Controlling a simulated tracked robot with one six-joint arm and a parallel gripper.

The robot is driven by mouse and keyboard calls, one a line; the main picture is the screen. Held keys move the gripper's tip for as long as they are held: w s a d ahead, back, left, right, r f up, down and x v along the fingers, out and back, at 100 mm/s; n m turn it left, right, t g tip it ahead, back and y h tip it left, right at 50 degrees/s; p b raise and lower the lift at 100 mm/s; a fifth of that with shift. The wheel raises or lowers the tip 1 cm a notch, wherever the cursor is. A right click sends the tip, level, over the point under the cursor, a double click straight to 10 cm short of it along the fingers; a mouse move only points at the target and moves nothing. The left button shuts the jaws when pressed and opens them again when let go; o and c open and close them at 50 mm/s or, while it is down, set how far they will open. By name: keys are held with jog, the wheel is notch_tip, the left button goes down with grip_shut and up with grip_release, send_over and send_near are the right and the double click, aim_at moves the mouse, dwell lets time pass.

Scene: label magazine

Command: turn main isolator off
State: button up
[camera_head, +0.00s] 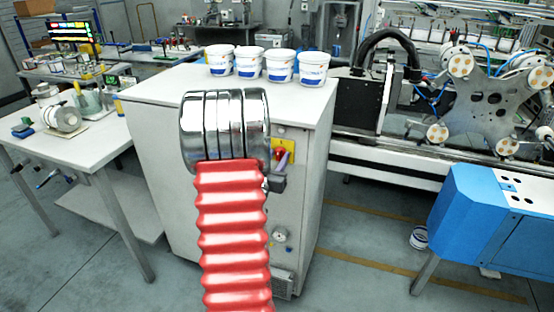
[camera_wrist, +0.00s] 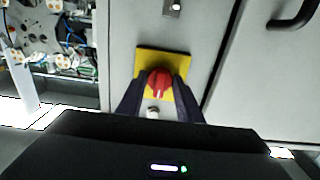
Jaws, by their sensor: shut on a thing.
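The main isolator is a red rotary knob (camera_wrist: 159,82) on a yellow plate (camera_wrist: 147,62), set on a grey cabinet front. In the wrist view my gripper (camera_wrist: 159,92) has its two dark fingers on either side of the red knob, shut on it. In the head view the yellow plate (camera_head: 279,145) and a bit of red show just right of my arm. My red ribbed arm sleeve and chrome wrist hide much of the cabinet front there. The knob's exact angle is hard to tell.
Several white tubs (camera_head: 278,66) stand on top of the grey cabinet (camera_head: 160,150). A white worktable (camera_head: 70,150) is at left, a blue machine (camera_head: 490,220) at right. A black door handle (camera_wrist: 292,15) sits at upper right in the wrist view. Open floor lies right of the cabinet.

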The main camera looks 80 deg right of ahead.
jog(key=o, duration=1)
jog(key=shift+o, duration=0.2)
jog(key=shift+a, duration=0.1)
jog(key=w+a, duration=0.1)
jog(key=a, duration=1.2)
jog(key=shift+w+a, duration=0.2)
jog(key=shift+a, duration=0.05)
jog(key=shift+f, duration=0.1)
